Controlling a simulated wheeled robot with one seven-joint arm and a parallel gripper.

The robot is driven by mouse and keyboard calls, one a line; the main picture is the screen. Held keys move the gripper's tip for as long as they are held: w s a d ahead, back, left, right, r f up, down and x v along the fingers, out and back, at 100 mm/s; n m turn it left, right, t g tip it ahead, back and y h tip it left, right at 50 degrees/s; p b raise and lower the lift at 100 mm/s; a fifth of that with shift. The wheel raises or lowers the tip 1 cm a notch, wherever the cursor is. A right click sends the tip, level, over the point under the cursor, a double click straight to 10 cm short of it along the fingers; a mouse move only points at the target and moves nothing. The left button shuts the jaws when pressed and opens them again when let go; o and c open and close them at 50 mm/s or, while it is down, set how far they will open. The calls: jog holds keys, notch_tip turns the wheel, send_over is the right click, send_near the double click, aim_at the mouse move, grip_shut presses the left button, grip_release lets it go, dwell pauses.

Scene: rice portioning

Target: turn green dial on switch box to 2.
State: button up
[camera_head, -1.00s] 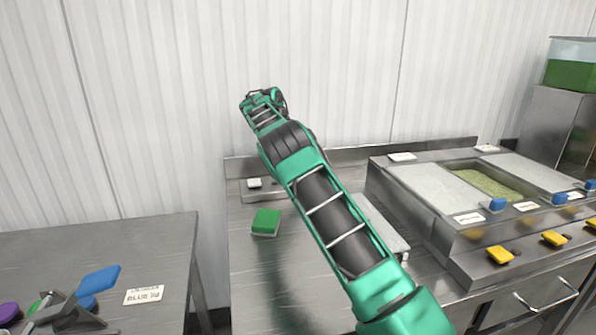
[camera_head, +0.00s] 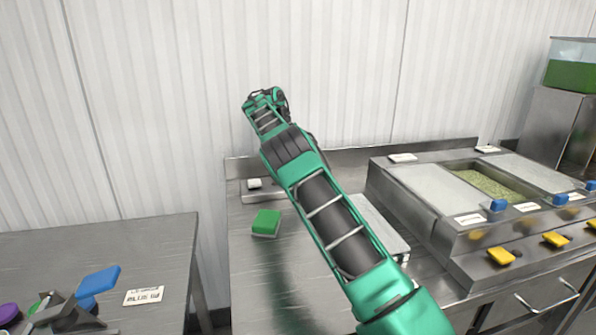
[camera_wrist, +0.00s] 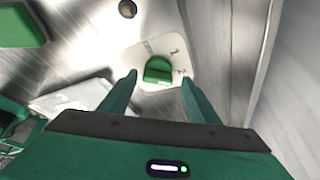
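The green dial (camera_wrist: 158,70) shows in the wrist view on a pale plate (camera_wrist: 148,48) with rounded corners. Small marks stand on the plate near the dial, and one looks like a 2; the dial's exact setting is hard to read. My gripper (camera_wrist: 158,79) is open and empty, with one finger on each side of the dial in the picture. I cannot tell whether the fingers touch it. In the head view my arm rises over the counter, and the gripper and dial cannot be made out there.
A green sponge-like block (camera_head: 266,222) lies on the steel counter (camera_head: 250,290). A small white piece (camera_head: 254,183) sits on a ledge at the back. A metal tray is right of my arm. The food station (camera_head: 440,187) stands further right. A second table (camera_head: 60,253) is at left.

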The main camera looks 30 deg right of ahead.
jog(key=shift+w+r, duration=0.15)
jog(key=shift+r, duration=0.8)
jog(key=shift+w+r, duration=0.1)
jog(key=shift+r, duration=0.85)
jog(key=s+a+r, duration=0.4)
jog(key=a+r, duration=0.3)
jog(key=a, duration=0.4)
jog(key=shift+s+d+r, duration=0.1)
jog(key=shift+s+d, duration=0.05)
